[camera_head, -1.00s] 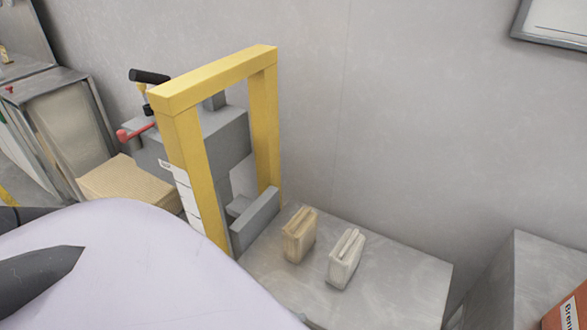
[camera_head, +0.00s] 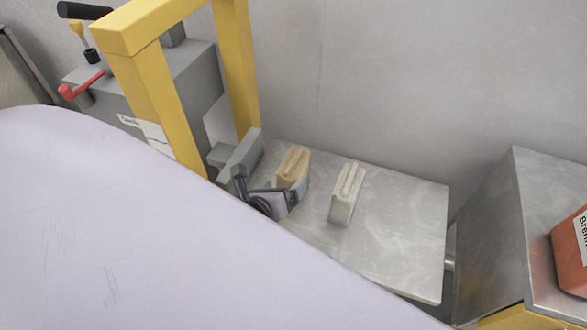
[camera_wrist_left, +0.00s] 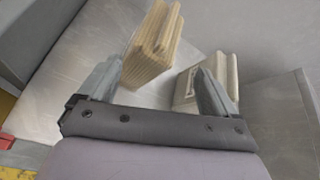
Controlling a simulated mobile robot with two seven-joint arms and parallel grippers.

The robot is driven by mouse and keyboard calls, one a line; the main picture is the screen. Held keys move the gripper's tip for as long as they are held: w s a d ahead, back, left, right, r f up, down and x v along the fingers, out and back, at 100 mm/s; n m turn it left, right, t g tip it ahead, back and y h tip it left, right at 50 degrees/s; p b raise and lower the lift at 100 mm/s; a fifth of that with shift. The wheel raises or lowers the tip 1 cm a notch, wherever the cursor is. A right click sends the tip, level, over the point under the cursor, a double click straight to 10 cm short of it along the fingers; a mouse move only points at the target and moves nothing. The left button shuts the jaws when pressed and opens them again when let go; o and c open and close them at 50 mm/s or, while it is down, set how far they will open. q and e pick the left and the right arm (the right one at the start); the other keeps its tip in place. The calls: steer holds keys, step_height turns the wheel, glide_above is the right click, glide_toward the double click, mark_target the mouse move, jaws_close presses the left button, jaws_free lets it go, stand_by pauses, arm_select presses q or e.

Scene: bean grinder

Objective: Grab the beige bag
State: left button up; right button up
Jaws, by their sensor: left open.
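The beige bag (camera_head: 292,168) stands upright on the metal table, left of a whitish bag (camera_head: 346,192). My left gripper (camera_head: 275,198) is beside the beige bag's near side, partly covering its lower part. In the left wrist view the gripper (camera_wrist_left: 158,88) is open. The beige bag (camera_wrist_left: 155,48) lies ahead of the gap between the fingers, nearer the left finger. The whitish bag (camera_wrist_left: 205,80) is behind and beside the right finger, which hides part of it. Nothing is held. My right gripper does not show.
The metal table (camera_head: 400,215) is bare right of the bags. A yellow frame (camera_head: 160,100) with a grey machine (camera_head: 185,85) stands left of them. A metal block (camera_head: 490,230) with an orange container (camera_head: 572,250) is at the right. The wall is behind.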

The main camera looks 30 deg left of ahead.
mark_target(292, 166)
arm_select(q)
steer(key=m, duration=0.1)
steer(key=w+m, duration=0.1)
steer(key=m, duration=0.1)
steer(key=w+a+r+m, duration=0.1)
steer(key=shift+m+t+y, duration=0.3)
steer(key=shift+w, duration=0.15)
steer(key=shift+b+x, duration=0.65)
steer(key=shift+x, duration=2.8)
steer(key=shift+a, duration=0.2)
jaws_close()
steer(key=shift+r, duration=0.1)
